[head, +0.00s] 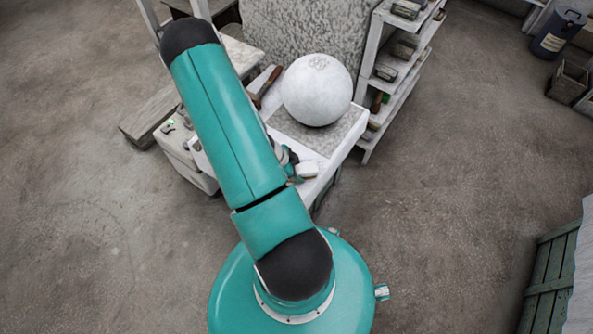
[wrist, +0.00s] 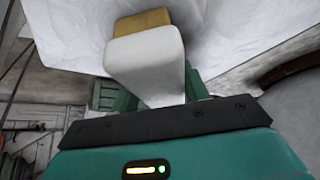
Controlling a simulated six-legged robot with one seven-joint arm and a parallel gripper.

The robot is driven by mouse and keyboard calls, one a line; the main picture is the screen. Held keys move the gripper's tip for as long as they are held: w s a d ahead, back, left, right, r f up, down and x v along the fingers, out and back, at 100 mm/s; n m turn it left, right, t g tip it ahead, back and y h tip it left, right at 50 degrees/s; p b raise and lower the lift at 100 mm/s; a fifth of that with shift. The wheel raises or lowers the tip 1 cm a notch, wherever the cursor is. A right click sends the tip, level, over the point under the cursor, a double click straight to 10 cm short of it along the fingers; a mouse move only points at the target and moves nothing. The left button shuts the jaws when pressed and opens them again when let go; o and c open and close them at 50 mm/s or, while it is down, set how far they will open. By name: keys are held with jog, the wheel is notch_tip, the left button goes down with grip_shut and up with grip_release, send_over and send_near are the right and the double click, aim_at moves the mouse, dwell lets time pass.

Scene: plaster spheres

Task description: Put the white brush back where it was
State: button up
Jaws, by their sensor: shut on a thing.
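My gripper (head: 290,163) is shut on the white brush (head: 308,170) at the near edge of the white worktable (head: 343,155). In the wrist view, the white brush (wrist: 148,55) sits between the green fingers of my gripper (wrist: 152,88), and a tan block-like part (wrist: 143,21) shows at its far end. I cannot tell whether the brush touches the table. My arm hides part of the table's left side.
A large white plaster sphere (head: 317,88) rests on a grey speckled slab (head: 320,135) just behind the brush. A brown-handled tool (head: 266,85) lies left of the sphere. A shelf (head: 385,85) with several small items stands at the right.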

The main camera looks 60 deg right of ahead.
jog(key=o, duration=1)
jog(key=shift+f, duration=0.1)
jog(key=shift+o, duration=0.2)
